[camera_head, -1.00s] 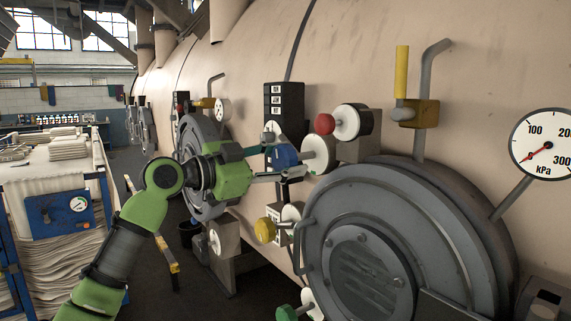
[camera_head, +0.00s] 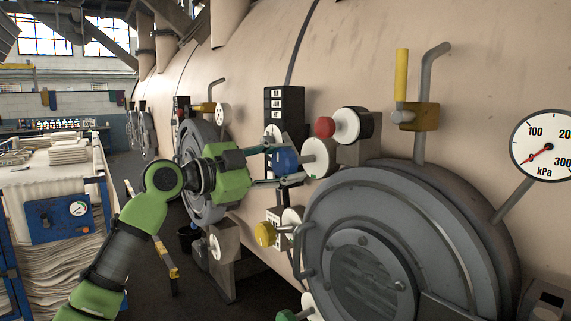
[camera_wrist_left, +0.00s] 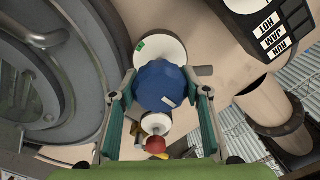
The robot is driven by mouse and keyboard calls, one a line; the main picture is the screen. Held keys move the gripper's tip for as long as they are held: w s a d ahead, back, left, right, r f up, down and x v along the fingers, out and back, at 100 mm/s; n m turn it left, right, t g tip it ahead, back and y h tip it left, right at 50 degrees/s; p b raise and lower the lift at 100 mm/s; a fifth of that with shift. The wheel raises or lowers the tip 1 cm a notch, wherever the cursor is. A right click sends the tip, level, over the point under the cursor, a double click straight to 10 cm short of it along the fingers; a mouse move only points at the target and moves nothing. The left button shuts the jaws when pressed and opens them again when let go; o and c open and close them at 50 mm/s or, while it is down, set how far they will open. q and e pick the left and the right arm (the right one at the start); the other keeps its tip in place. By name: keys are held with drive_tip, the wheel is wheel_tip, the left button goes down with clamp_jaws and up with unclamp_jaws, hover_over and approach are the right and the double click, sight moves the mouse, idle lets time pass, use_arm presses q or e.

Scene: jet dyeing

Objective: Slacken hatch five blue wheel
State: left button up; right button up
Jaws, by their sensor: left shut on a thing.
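The blue wheel (camera_head: 286,161) is a faceted knob on a white round disc (camera_head: 319,157) at the tank's side, left of the big grey hatch (camera_head: 361,270). My left gripper (camera_head: 290,163) is shut on the blue wheel, with one finger above and one below it in the head view. In the left wrist view the blue wheel (camera_wrist_left: 160,86) sits between the two fingers, with a small white mark on its face. The fingers hide parts of its sides. My right gripper is not in view.
A red knob (camera_head: 325,127) is above right of the blue wheel and a yellow knob (camera_head: 265,234) below it. A black label panel (camera_head: 286,109) is behind. A pressure gauge (camera_head: 545,146) is at far right. A cart with folded cloth (camera_head: 67,152) stands left.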

use_arm(q)
drive_tip(key=o, duration=1.1)
drive_tip(key=shift+f, duration=0.1)
drive_tip(key=v, duration=1.2)
